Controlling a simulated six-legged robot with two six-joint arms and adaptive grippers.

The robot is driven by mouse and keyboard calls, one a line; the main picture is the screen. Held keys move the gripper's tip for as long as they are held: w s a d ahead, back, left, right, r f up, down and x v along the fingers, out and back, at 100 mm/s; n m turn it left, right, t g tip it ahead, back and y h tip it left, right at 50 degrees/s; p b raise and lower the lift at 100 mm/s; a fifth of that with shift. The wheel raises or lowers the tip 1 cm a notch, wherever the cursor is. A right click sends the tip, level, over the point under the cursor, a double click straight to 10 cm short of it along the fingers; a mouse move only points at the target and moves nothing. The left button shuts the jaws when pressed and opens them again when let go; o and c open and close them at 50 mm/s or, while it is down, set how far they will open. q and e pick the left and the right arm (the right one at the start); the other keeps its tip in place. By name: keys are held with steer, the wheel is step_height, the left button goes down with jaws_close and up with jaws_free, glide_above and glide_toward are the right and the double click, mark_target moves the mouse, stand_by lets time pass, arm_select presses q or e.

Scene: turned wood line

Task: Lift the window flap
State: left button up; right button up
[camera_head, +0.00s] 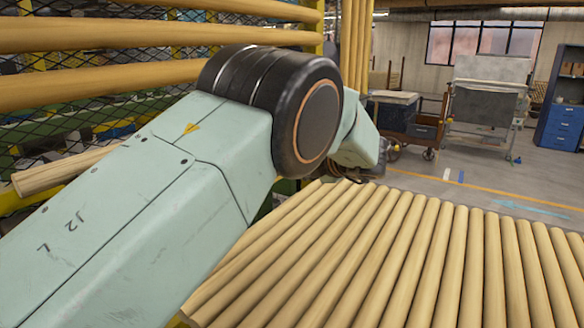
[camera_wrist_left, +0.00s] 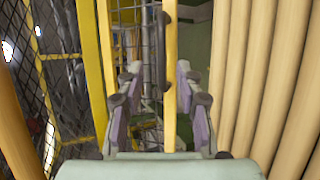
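In the left wrist view my left gripper (camera_wrist_left: 157,78) is open, its two padded fingers apart with nothing clamped. A yellow upright bar (camera_wrist_left: 169,100) with a dark handle (camera_wrist_left: 162,50) on it shows between the fingers, nearer the right one. It looks like an edge of the window flap, with wire mesh (camera_wrist_left: 128,35) to its left. I cannot tell how far the fingertips are from the handle, or whether they touch it. In the head view my left arm's large joint hides the flap and most of the gripper. My right gripper is in neither view.
Long turned wooden poles (camera_head: 400,255) lie side by side at front right; poles (camera_wrist_left: 255,75) also stand close right of the gripper. A mesh fence (camera_head: 150,60) with horizontal poles is at left. Carts (camera_head: 410,120) and a blue cabinet (camera_head: 562,125) stand beyond open floor.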

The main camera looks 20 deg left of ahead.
arm_select(q)
steer(key=shift+v, duration=2.2)
steer(key=shift+f, duration=0.1)
